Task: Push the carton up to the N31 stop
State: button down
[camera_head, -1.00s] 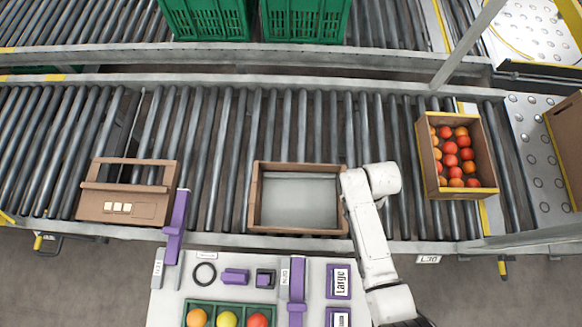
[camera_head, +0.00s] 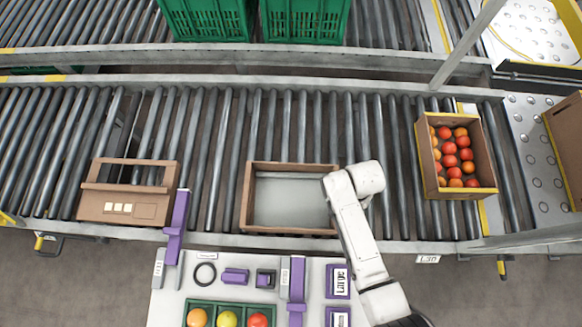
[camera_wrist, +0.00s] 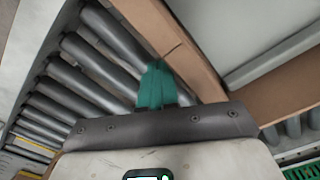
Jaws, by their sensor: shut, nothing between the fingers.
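The carton (camera_head: 246,200) is an open, empty brown tray with a grey floor, lying on the rollers in the middle of the near conveyor. A purple stop (camera_head: 177,222) reaches over the conveyor's near edge to its left, with a gap between them. I cannot read its label surely enough to say it is N31. My gripper's teal fingers (camera_wrist: 157,70) are shut and empty in the wrist view, against or very close to the carton's wall (camera_wrist: 180,45). In the head view my white arm hides the fingers at the carton's right side.
A brown frame-like carton (camera_head: 125,208) stands left of the purple stop. A tomato-filled box (camera_head: 461,193) stands at the right. Another purple piece (camera_head: 297,285) is on the white near table (camera_head: 215,280). Bare rollers (camera_head: 213,160) lie between carton and stop.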

jog(key=shift+a, duration=1.1)
jog(key=shift+a+b, duration=0.55)
jog(key=shift+a, duration=5.55)
jog(key=shift+a, duration=0.45)
jog(key=shift+d+p, duration=1.35)
jog(key=shift+d, duration=3)
notch_tip(320, 180, up, 11)
jog(key=p, duration=0.1)
